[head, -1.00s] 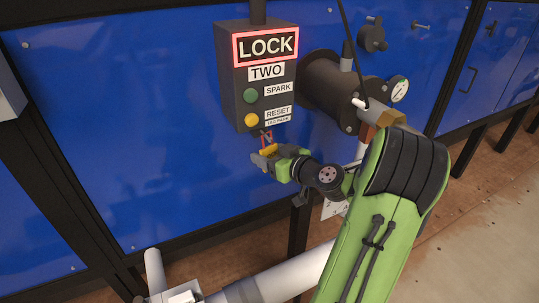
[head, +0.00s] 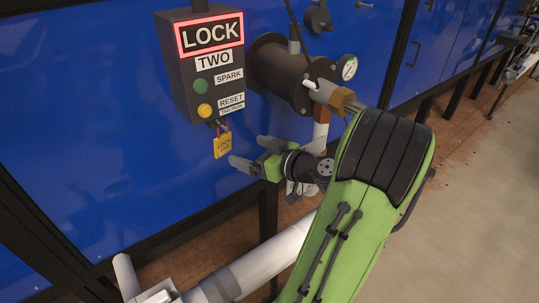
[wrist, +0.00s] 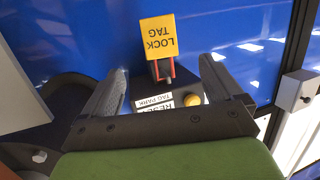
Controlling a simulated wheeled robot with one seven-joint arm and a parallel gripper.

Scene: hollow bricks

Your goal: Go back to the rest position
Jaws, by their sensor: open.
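My gripper (head: 251,151) is open and empty, to the right of and a little below a yellow lock tag (head: 223,146). The tag hangs by a red piece from the underside of the dark control box (head: 212,65). In the wrist view the tag (wrist: 158,37) shows beyond and between my two fingertips, apart from both fingers. My green arm reaches in from the lower right of the head view.
The box has a lit red LOCK frame, a green SPARK button (head: 201,87) and a yellow RESET button (head: 205,111). A dark cylinder with a gauge (head: 348,68) is close on the right. A pale pipe (head: 263,262) runs below. Open floor (head: 470,220) lies at right.

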